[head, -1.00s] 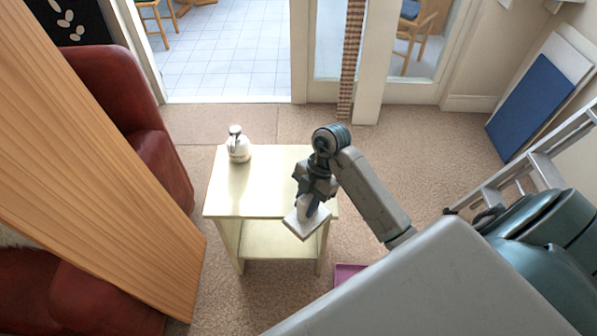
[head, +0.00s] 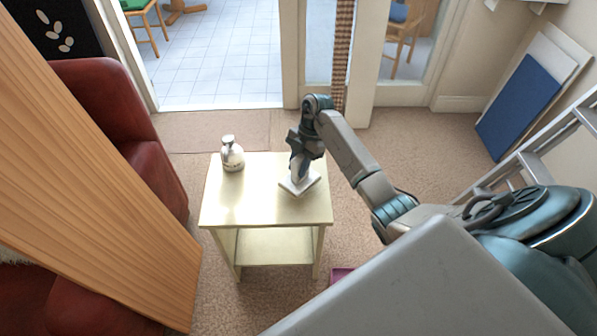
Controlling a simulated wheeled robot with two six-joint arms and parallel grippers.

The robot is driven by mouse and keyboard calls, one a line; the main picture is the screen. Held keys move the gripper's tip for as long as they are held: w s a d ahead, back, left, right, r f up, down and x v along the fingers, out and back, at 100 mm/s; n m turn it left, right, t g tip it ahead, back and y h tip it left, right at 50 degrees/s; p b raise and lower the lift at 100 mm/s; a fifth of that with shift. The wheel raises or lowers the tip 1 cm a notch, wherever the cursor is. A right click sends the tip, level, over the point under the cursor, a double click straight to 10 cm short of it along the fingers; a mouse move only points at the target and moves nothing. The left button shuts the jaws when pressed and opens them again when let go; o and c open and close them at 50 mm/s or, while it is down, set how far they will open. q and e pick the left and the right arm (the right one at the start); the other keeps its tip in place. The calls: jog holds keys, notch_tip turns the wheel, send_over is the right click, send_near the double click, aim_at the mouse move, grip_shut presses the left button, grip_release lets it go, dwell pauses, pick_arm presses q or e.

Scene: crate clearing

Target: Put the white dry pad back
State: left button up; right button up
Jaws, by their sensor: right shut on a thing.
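The white dry pad (head: 300,184) is a flat, pale square piece at the right part of the small cream table (head: 245,205). My right gripper (head: 299,174) is shut on it from above. The pad is on or just above the table top; I cannot tell if it touches. The fingers hide part of the pad. My left gripper is not in view.
A wooden panel (head: 80,170) and a red leather sofa (head: 130,130) are on the left. A ladder (head: 545,150) and a blue board (head: 518,105) are at the right. The table's front left is bare.

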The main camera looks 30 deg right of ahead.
aim_at(295, 183)
notch_tip(295, 183, down, 3)
jog(key=shift+s+f, duration=0.1)
jog(key=shift+f, duration=0.15)
jog(key=o, duration=0.9)
jog(key=shift+r, duration=0.35)
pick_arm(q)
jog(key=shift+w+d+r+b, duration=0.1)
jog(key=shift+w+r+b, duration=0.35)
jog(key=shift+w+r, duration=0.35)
pick_arm(e)
jog(key=v, duration=1.1)
jog(key=shift+d+r, duration=0.2)
jog(key=shift+r, duration=0.05)
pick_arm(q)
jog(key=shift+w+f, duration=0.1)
